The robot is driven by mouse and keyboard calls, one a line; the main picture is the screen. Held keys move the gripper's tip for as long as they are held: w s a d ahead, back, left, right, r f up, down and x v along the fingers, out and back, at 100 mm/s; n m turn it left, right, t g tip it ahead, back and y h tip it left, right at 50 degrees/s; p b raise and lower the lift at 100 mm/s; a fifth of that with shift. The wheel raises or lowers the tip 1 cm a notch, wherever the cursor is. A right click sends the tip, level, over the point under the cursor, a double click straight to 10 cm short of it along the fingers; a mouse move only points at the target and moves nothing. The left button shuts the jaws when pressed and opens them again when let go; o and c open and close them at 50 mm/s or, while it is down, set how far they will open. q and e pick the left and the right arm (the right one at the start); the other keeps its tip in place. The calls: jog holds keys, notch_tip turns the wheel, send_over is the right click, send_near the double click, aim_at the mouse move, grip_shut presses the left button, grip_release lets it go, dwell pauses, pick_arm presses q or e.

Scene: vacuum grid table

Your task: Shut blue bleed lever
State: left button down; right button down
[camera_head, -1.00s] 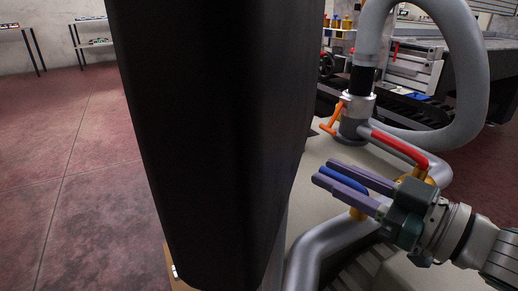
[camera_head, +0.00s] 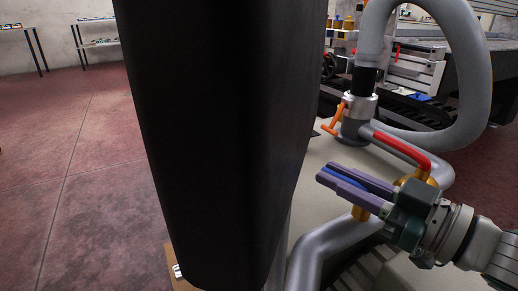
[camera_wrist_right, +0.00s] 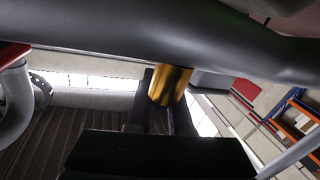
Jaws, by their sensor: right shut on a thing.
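The blue bleed lever (camera_head: 347,179) shows in the head view as a thin blue strip between the purple fingers of my right gripper (camera_head: 324,173). The gripper is shut on it, and the fingers hide most of the lever. Below the fingers, a gold valve fitting (camera_head: 360,213) sits on a grey pipe (camera_head: 325,238). In the right wrist view, a gold fitting (camera_wrist_right: 170,84) shows between the dark fingers, under a thick grey pipe. My left gripper is not in view.
A red lever (camera_head: 402,147) lies along another pipe just behind my right gripper. An orange lever (camera_head: 333,122) and a grey hose (camera_head: 478,60) stand farther back. A large black form fills the middle. Open floor (camera_head: 70,190) lies at the left.

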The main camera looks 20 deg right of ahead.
jog(key=shift+y, duration=0.3)
dwell(0.4)
jog(key=shift+f+n, duration=0.1)
jog(key=shift+n, duration=0.2)
jog(key=y, duration=0.1)
jog(key=n+g+y+b, duration=0.2)
jog(key=shift+s+a+f+y, duration=0.1)
jog(key=shift+s+a+y, duration=0.15)
jog(key=shift+a+y, duration=0.1)
jog(key=shift+s+a+n+g+y+b, duration=0.1)
jog(key=shift+a+n+g+y+b, duration=0.05)
jog(key=shift+n+g+y+b, duration=0.35)
jog(key=shift+s+a+n+g+y+b, duration=0.1)
jog(key=shift+n+g+y+b, duration=0.25)
jog(key=shift+n+g+y, duration=0.2)
jog(key=shift+s+a+n+g+y+b, duration=0.15)
jog(key=shift+n+g+y+b, duration=0.35)
jog(key=shift+n+g, duration=0.05)
jog(key=c, duration=0.8)
grip_release()
jog(key=shift+r, duration=0.2)
jog(key=shift+c, duration=0.2)
